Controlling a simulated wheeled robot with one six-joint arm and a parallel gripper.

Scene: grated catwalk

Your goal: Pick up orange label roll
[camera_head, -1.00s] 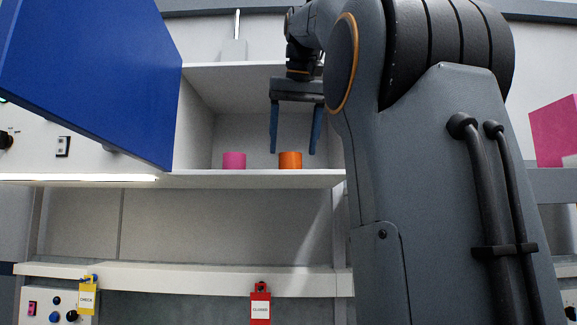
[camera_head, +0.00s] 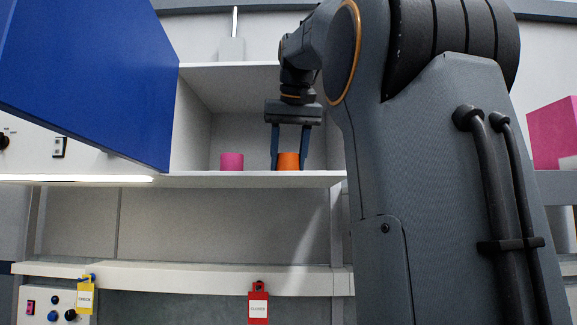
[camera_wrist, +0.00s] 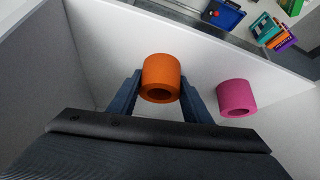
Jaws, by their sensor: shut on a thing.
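The orange label roll (camera_head: 288,161) stands upright on the white cabinet shelf (camera_head: 200,180). It also shows in the wrist view (camera_wrist: 160,78), with its hollow core visible. My gripper (camera_head: 289,162) points down, with one blue finger on each side of the roll, and is shut on it. In the wrist view the fingers (camera_wrist: 160,95) flank the orange roll. The roll appears to be still at shelf height; I cannot tell whether it touches the shelf.
A pink roll (camera_head: 231,161) stands just left of the orange one. The blue cabinet door (camera_head: 90,80) hangs open at the left. Cabinet walls and a top panel enclose the compartment. A red tag (camera_head: 258,305) and a yellow tag (camera_head: 85,298) hang below.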

